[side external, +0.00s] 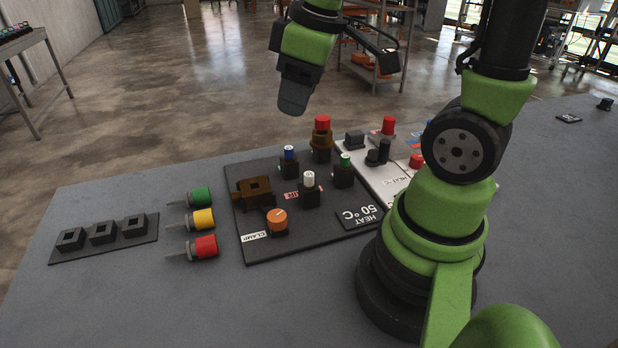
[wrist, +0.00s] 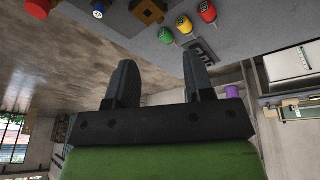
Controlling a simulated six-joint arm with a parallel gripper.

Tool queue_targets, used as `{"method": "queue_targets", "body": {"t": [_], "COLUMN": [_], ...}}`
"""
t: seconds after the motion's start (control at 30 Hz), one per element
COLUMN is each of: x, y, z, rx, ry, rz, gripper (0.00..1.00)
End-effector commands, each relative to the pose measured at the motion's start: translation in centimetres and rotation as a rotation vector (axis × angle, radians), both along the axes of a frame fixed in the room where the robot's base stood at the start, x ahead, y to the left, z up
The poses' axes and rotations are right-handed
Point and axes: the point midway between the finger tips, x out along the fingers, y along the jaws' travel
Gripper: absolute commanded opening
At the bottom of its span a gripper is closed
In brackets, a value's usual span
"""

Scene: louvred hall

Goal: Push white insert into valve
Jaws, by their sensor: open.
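The white insert (side external: 308,179) stands upright in a small black block on the dark board, near its middle. A brown valve-like body (side external: 251,196) with a square opening lies on the left of the board; part of it shows at the top of the wrist view (wrist: 148,10). Another brown body (side external: 321,145) with a red cap stands at the board's back edge; I cannot tell which one is the valve. My gripper (side external: 340,84) is open and empty, high above and behind the board. Its spread fingers (wrist: 160,62) show in the wrist view. The white insert is not visible there.
Blue (side external: 289,154), green (side external: 345,161) and orange (side external: 277,218) topped pieces stand around the white insert. Green, yellow and red plugs (side external: 204,219) lie left of the board, beside a black socket strip (side external: 103,238). A white panel (side external: 384,176) adjoins on the right.

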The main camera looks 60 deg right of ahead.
Motion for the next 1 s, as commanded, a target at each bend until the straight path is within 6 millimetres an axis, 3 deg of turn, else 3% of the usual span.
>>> {"method": "queue_targets", "body": {"t": [0.03, 0.2, 0.33, 0.67, 1.0], "x": [0.6, 1.5, 1.5, 1.4, 1.3], "y": [-1.3, -4.5, -5.9, -6.5, -6.4], "z": [-1.7, -6.3, -8.7, -11.2, -16.1], "rx": [-0.026, -0.073, -0.076, -0.073, -0.071], "ry": [0.062, 0.201, 0.261, 0.287, 0.288], "rz": [0.071, 0.333, 0.468, 0.54, 0.538], "gripper": [0.48, 0.48, 0.48, 0.48, 0.48]}}
